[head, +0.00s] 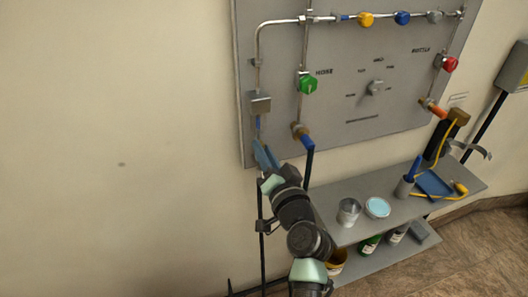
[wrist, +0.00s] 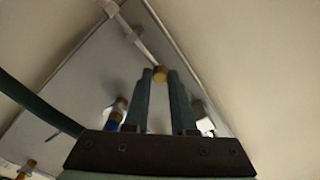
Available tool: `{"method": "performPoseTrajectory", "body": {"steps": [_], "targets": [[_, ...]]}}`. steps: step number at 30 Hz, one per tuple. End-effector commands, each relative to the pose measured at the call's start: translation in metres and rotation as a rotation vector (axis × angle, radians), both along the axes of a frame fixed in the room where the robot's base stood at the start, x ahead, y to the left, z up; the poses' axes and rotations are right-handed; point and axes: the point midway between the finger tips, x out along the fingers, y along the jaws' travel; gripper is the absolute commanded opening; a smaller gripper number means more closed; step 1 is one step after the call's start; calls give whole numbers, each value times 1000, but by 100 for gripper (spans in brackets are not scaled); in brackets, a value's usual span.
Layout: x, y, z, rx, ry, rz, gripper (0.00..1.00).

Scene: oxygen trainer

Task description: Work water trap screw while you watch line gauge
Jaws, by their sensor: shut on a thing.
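My gripper (head: 262,152) is raised against the lower left edge of the grey wall panel, just below a grey box on the left pipe (head: 259,103). In the head view the fingers hide that screw. I cannot make out a line gauge face for sure. A grey knob (head: 376,88) with small labels around it sits mid-panel.
A green knob (head: 308,85) and a brass fitting with a blue hose end (head: 303,137) are right of my gripper. A red knob (head: 450,64) is at the far right. A shelf (head: 335,228) with a metal cup (head: 348,212) stands below. The wall at left is clear.

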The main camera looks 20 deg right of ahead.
Motion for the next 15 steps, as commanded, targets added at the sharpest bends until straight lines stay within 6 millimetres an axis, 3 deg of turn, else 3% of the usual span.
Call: {"method": "performPoseTrajectory", "body": {"steps": [15], "targets": [[0,0,0,434,-22,0,0]]}}
